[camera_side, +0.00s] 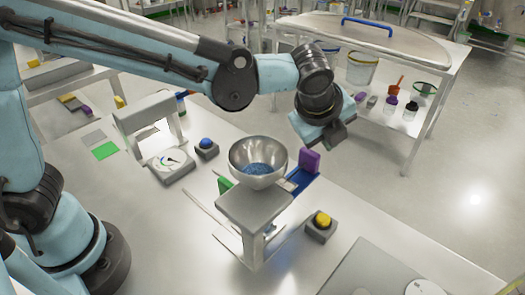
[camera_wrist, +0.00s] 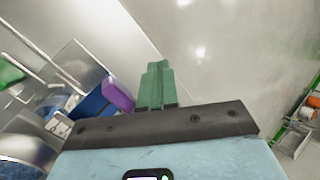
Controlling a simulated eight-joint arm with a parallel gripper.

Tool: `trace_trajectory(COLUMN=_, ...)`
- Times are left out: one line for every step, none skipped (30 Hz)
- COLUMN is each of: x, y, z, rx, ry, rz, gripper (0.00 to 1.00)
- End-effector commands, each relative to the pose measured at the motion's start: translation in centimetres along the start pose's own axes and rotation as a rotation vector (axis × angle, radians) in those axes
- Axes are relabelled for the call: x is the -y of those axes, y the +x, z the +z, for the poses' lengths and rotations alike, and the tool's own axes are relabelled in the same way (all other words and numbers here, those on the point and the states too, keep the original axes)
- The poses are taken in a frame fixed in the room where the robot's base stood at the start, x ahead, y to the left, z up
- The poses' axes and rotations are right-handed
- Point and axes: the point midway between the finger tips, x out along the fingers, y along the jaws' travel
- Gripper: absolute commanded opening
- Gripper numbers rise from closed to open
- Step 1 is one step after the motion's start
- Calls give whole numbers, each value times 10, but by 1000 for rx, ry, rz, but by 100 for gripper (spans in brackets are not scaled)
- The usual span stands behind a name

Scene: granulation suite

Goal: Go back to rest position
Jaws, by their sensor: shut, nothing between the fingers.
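My gripper (camera_wrist: 156,84) is shut and empty in the wrist view, its green fingers pressed together over the floor past the table edge. In the side view my arm reaches across from the left and its wrist end hangs above the right side of the table. The fingers are hard to make out there. A metal bowl (camera_side: 246,152) with blue granules (camera_side: 258,169) sits on a grey stand (camera_side: 262,208), below and left of my wrist. A purple block (camera_side: 309,161) on a blue slide (camera_side: 301,181) is just beside the bowl; the purple block also shows in the wrist view (camera_wrist: 118,95).
A blue button (camera_side: 206,144) and a dial gauge (camera_side: 171,163) stand left of the bowl. A yellow button (camera_side: 322,220) stands in front. A second table (camera_side: 440,80) with a blue-handled lid (camera_side: 367,22) and buckets is behind. Open floor lies to the right.

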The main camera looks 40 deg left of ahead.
Motion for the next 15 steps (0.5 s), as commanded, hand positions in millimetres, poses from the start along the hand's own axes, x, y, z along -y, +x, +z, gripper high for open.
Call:
trace_trajectory(x=-10, y=-7, z=17, rx=-2, ry=-107, rz=4, gripper=0)
trace_trajectory(x=-15, y=-10, z=25, rx=-4, ry=-167, rz=4, gripper=0)
trace_trajectory(x=-22, y=-15, z=35, rx=-8, ry=-249, rz=4, gripper=0)
trace_trajectory(x=-27, y=-18, z=42, rx=-9, ry=-310, rz=4, gripper=0)
trace_trajectory(x=-32, y=-21, z=49, rx=-11, ry=-373, rz=5, gripper=0)
trace_trajectory(x=-40, y=-25, z=58, rx=-14, ry=-454, rz=5, gripper=0)
trace_trajectory(x=-46, y=-28, z=64, rx=-16, ry=-516, rz=4, gripper=0)
trace_trajectory(x=-52, y=-31, z=71, rx=-18, ry=-579, rz=3, gripper=0)
trace_trajectory(x=-60, y=-35, z=79, rx=-20, ry=-666, rz=2, gripper=0)
trace_trajectory(x=-67, y=-38, z=84, rx=-22, ry=-731, rz=2, gripper=0)
trace_trajectory(x=-75, y=-41, z=90, rx=-25, ry=-802, rz=1, gripper=0)
trace_trajectory(x=-85, y=-45, z=98, rx=-27, ry=-897, rz=-2, gripper=0)
trace_trajectory(x=-93, y=-47, z=103, rx=-30, ry=-970, rz=-4, gripper=0)
trace_trajectory(x=-101, y=-50, z=108, rx=-32, ry=-1045, rz=-6, gripper=0)
trace_trajectory(x=-112, y=-53, z=114, rx=-36, ry=-1147, rz=-9, gripper=0)
